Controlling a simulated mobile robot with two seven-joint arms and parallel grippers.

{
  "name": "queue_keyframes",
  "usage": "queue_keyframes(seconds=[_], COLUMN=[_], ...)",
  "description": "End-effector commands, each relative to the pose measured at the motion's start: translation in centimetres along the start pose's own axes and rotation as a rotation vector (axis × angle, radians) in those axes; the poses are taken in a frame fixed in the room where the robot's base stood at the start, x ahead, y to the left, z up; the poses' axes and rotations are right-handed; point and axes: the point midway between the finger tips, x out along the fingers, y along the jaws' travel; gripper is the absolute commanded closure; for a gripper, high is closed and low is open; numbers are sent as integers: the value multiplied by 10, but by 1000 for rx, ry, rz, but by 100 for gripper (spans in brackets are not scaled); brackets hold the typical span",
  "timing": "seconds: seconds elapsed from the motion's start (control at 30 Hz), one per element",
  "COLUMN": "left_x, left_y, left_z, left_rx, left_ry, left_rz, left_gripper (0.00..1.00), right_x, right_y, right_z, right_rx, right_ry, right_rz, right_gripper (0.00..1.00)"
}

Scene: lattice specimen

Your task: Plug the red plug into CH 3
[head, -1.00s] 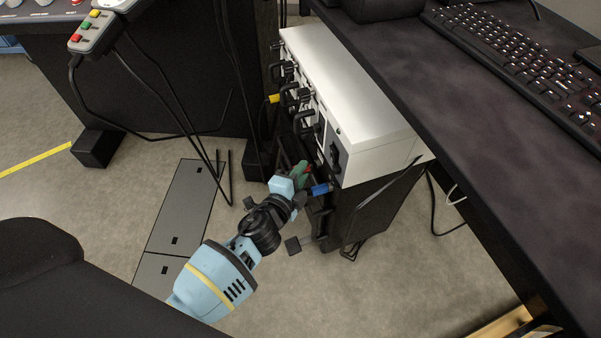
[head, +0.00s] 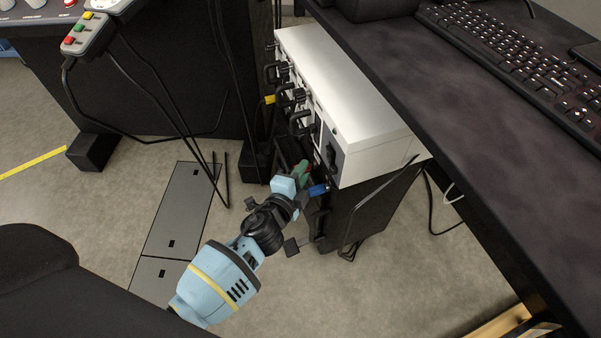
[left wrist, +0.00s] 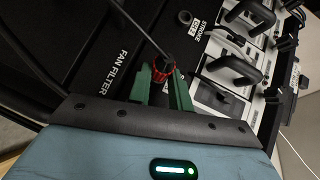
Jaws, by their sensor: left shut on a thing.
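My left gripper (head: 302,172) is at the front of the white-topped instrument unit, low beside its black panel. Its green fingers are shut on the red plug (left wrist: 162,70), which shows between the fingertips in the left wrist view. A dark cable runs up from the plug. The plug is mostly hidden in the head view. A round dark socket (left wrist: 184,17) beside the label "STROKE CH2" lies above and right of the plug. I cannot read a CH 3 label. I cannot tell whether the plug touches the panel. My right gripper is not in view.
The white-topped unit (head: 345,95) has several black handles along its front and sits beside the dark desk (head: 470,150). A blue connector (head: 318,190) is close to my left gripper. A yellow one (head: 269,99) is farther back. Loose cables hang at left; the floor (head: 300,285) is open.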

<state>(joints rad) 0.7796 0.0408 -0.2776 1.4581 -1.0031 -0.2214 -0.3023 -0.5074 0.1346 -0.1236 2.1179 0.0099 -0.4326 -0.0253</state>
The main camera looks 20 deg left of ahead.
Motion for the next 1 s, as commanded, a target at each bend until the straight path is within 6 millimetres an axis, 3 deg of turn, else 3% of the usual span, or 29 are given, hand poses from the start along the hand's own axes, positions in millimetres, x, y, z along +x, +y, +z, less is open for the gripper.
queue_keyframes(seconds=[0.8, 0.83, 1.0], left_x=[5, 5, 4], left_y=[-1, -1, -1], left_z=[-6, -6, -5], left_rx=[-1, -1, -1], left_ry=[3, 3, 2], left_rz=[-2, -2, -2], left_gripper=[100, 77, 55], right_x=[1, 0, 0], right_y=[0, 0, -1], right_z=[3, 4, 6], right_rx=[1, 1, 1], right_ry=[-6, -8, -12], right_rz=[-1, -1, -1], right_gripper=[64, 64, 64])
